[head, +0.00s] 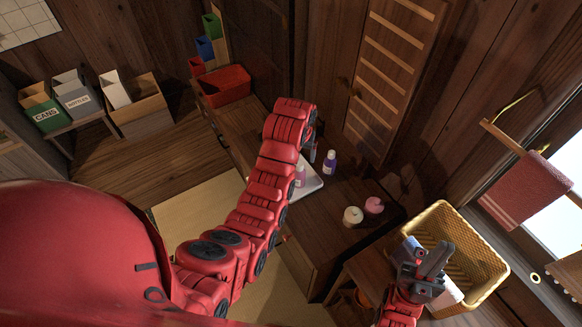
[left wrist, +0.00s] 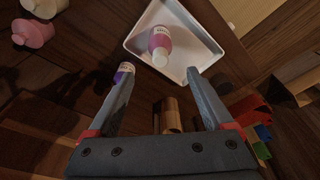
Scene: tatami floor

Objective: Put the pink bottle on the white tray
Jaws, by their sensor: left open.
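The pink bottle (head: 299,176) stands on the white tray (head: 313,187), partly behind my left arm in the head view. In the left wrist view the pink bottle (left wrist: 159,41) is on the white tray (left wrist: 203,42), its white cap towards the camera. My left gripper (left wrist: 160,75) is open with nothing between its fingers, and it is apart from the bottle. In the head view my left gripper is mostly hidden behind its own arm. My right gripper (head: 428,265) is over the yellow basket; its finger gap is unclear.
A purple bottle (head: 330,162) stands beside the tray; it also shows behind a left finger (left wrist: 122,71). A cream jar (head: 353,215) and a pink jar (head: 374,205) stand nearby. A yellow basket (head: 482,255) is at right, a red bin (head: 226,87) further back.

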